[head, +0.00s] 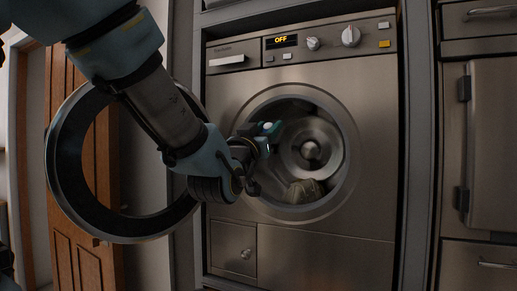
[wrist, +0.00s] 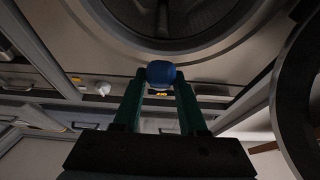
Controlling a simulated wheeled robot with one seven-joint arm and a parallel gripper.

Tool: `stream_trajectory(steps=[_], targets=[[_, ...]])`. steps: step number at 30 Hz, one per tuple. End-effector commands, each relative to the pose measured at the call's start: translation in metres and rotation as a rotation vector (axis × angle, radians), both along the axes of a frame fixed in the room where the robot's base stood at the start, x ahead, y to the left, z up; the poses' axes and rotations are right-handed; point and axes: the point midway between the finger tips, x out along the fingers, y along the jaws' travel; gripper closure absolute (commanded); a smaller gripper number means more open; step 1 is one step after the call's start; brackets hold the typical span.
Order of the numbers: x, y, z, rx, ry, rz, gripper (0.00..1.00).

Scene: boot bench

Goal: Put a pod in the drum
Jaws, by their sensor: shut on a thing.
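My gripper (head: 264,131) is in front of the washing machine's round opening, toward its left side in the head view. In the wrist view its two green fingers (wrist: 161,82) are shut on a small blue pod (wrist: 161,71) at their tips. The pod is hard to make out in the head view. The drum (head: 318,132) is open to view, with a bright hub at its back. A crumpled olive-brown cloth (head: 304,191) lies at the bottom of the drum. I cannot tell whether the pod is past the rim.
The machine's round door (head: 66,170) stands swung open on the left, near my arm. The control panel (head: 300,42) above the opening reads OFF and has knobs. A small closed flap (head: 232,247) is at the lower left. Metal cabinets (head: 497,150) stand on the right.

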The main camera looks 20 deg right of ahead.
Motion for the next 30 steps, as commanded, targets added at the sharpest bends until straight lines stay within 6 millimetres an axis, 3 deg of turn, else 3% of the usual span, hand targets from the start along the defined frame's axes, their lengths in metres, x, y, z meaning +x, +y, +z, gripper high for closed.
stream_trajectory(steps=[8,30], targets=[[0.01,-0.015,0.001,-0.001,-0.001,-0.01,1.0],[0.075,-0.089,-0.007,-0.002,-0.002,-0.009,1.0]])
